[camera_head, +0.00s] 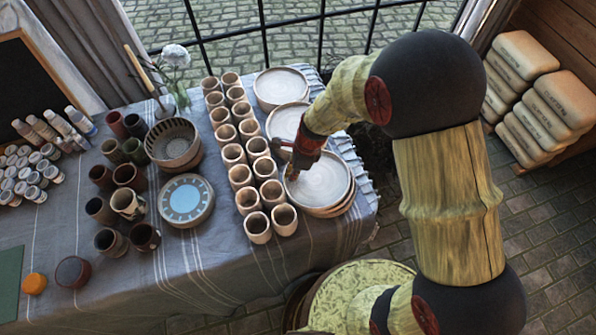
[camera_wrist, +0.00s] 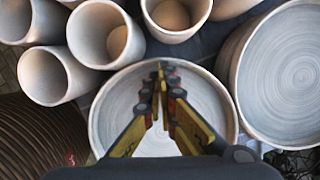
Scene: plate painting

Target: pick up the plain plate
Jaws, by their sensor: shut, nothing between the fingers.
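Plain pale plates lie in three groups along the table's right side: a far one (camera_head: 281,86), a middle one (camera_head: 284,124) partly behind my arm, and a near stack (camera_head: 325,188). My gripper (camera_head: 291,174) is over the left rim area of the near stack. In the wrist view my gripper (camera_wrist: 161,70) is shut and empty, its fingers pointing across a plain plate (camera_wrist: 215,95) below. The fingers hide the plate's middle. I cannot tell whether the tips touch it. Another plain plate (camera_wrist: 285,75) is at right in that view.
Rows of unglazed cups (camera_head: 241,177) stand close left of the plates. A painted blue plate (camera_head: 186,201), a striped bowl (camera_head: 173,143) and dark cups (camera_head: 129,203) are further left. The table's right edge is close beside the plates. Stacked bags (camera_head: 545,100) lie at far right.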

